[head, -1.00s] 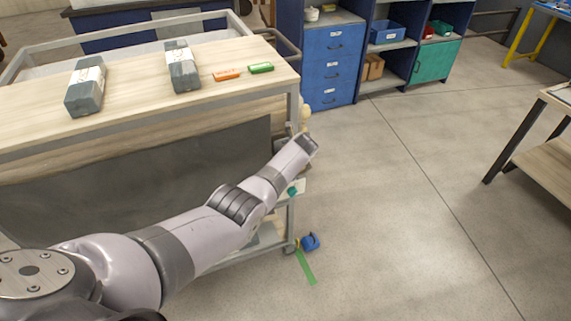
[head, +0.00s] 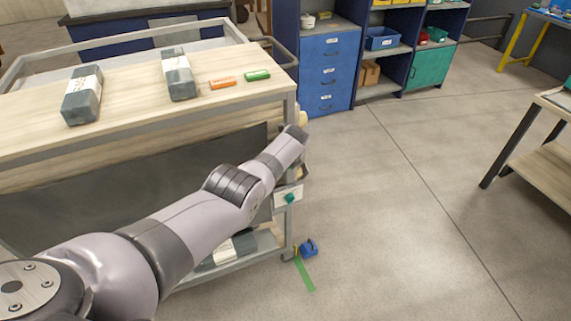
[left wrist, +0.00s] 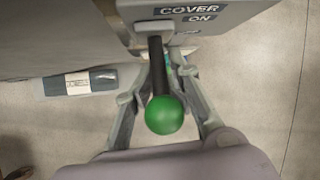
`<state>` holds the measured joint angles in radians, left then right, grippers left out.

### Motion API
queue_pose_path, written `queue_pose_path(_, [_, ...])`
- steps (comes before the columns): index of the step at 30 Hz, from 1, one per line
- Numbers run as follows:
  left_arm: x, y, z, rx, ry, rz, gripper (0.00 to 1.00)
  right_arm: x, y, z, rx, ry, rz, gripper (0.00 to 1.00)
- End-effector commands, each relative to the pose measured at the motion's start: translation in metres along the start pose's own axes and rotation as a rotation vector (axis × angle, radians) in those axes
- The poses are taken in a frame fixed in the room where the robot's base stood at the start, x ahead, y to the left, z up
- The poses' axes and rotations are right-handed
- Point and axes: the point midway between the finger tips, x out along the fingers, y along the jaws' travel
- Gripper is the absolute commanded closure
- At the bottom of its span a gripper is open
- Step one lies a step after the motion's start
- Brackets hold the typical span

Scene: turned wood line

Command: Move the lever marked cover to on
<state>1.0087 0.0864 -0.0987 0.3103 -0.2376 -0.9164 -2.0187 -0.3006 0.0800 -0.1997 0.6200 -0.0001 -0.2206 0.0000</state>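In the left wrist view, a lever with a black rod and a green ball knob (left wrist: 164,115) sticks out below a grey panel (left wrist: 225,12) marked COVER and ON. My left gripper (left wrist: 166,108) is open, with one finger on each side of the lever; I cannot tell whether either finger touches it. My right gripper is not in view.
The cart top (head: 130,100) holds two dark wrapped blocks (head: 82,95), an orange piece (head: 222,83) and a green piece (head: 257,75). Another block (head: 232,247) lies on the lower shelf. A blue object (head: 309,248) is on the floor. Floor right of the cart is mostly clear.

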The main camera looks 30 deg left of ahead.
Motion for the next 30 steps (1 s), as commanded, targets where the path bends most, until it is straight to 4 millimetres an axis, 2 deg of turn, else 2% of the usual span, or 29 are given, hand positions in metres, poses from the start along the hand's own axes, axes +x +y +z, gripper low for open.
queue_pose_path(1, [-0.004,-0.005,0.002,-0.002,-0.004,-0.010,0.78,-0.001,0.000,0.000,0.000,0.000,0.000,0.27])
queue_pose_path(6, [-0.003,-0.005,0.002,-0.001,-0.004,-0.009,0.67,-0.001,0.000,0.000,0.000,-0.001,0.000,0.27])
queue_pose_path(20, [-0.004,-0.002,0.003,-0.001,-0.006,-0.004,0.67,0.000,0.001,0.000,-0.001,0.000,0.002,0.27])
queue_pose_path(30, [-0.026,-0.002,0.002,0.000,-0.007,-0.007,0.67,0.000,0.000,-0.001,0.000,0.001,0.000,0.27])
